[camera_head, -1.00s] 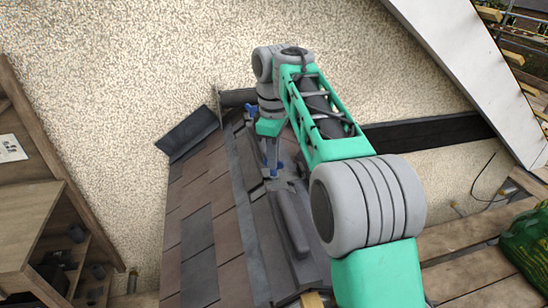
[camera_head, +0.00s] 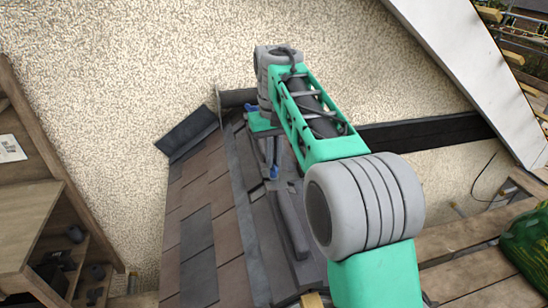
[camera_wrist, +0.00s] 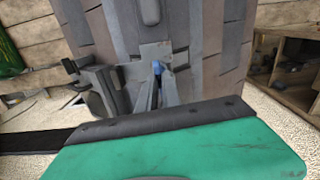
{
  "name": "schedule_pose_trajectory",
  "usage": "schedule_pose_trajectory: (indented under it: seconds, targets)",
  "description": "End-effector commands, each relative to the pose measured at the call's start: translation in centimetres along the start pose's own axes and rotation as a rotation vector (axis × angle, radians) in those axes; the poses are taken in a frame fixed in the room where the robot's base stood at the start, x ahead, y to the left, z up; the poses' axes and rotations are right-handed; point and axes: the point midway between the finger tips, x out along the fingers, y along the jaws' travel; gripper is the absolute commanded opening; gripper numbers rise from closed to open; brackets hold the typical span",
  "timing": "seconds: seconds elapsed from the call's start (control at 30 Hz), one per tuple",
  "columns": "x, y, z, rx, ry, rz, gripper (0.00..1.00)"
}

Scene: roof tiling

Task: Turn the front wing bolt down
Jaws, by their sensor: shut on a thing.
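The blue wing bolt (camera_wrist: 157,68) shows in the wrist view between the tips of my gripper (camera_wrist: 156,76), which is shut on it. In the head view my gripper (camera_head: 272,168) points down at the roof ridge, with a blue bolt head (camera_head: 274,173) at its tips. The grey clamp plate (camera_wrist: 130,73) lies under the bolt. The bolt's shaft is hidden.
Brown and grey roof tiles (camera_head: 198,210) slope down on the left of the ridge. A long dark ridge piece (camera_head: 290,225) lies close in front of the gripper. A wooden shelf (camera_head: 40,215) stands at left, and plank decking (camera_head: 465,240) lies at right.

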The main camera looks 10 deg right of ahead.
Motion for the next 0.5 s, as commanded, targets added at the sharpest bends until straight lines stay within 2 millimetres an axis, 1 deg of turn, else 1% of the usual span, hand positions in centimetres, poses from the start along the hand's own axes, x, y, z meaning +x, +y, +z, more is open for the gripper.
schedule_pose_trajectory:
  seconds: [0.03, 0.3, 0.5]
  targets:
    - [-0.68, -0.01, -0.16, 0.041, 0.016, 0.001, 0.00]
    - [-0.74, 0.01, -0.17, 0.268, 0.017, -0.001, 0.00]
    - [-0.79, 0.01, -0.16, 0.388, 0.017, -0.003, 0.00]
